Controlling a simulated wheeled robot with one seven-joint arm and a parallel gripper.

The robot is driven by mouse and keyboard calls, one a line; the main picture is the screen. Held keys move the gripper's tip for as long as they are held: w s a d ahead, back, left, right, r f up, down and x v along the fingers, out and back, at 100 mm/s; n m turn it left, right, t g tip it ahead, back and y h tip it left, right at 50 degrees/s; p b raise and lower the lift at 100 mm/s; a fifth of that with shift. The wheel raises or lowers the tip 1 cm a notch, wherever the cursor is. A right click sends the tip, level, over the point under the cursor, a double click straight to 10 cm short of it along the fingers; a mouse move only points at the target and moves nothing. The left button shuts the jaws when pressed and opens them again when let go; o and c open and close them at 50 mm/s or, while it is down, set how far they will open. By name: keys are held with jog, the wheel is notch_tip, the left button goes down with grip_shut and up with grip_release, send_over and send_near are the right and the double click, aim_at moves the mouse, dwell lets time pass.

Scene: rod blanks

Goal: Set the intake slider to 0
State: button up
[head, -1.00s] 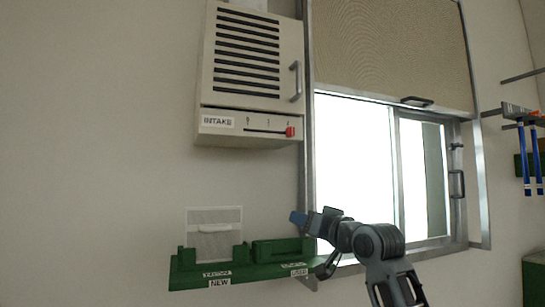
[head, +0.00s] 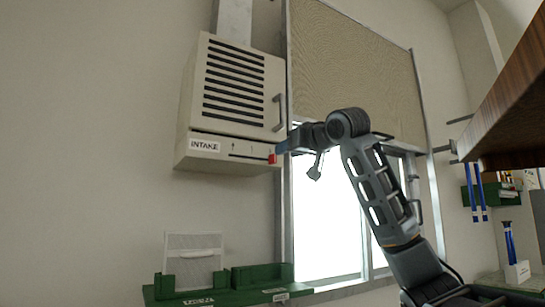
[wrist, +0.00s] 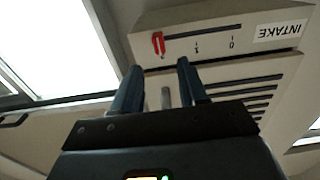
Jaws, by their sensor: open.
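The intake unit (head: 232,100) is a cream wall box with a vented door and an INTAKE label (head: 204,146) on its lower panel. Its red slider knob (head: 272,158) is at the right end of the slot in the head view, away from the label. In the wrist view, which is upside down, the red knob (wrist: 158,43) is at the slot's left end, by the 2 mark; the 0 mark (wrist: 232,42) is nearest the label. My gripper (head: 283,147) is open and empty beside the knob. In the wrist view its fingertips (wrist: 158,68) point toward the knob, apparently short of it.
A handle (head: 280,112) is on the unit's door. The window (head: 325,215) with a beige blind (head: 350,75) is just right of the unit. A green rack (head: 215,291) holding a pale filter panel (head: 192,255) is below. A wooden overhang (head: 510,105) is at upper right.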

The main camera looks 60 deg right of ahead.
aim_at(273, 159)
jog(key=p+x, duration=0.1)
jog(key=x, duration=0.5)
jog(key=shift+w+d, duration=0.2)
jog(key=shift+w, duration=0.1)
jog(key=shift+c, duration=0.2)
grip_shut()
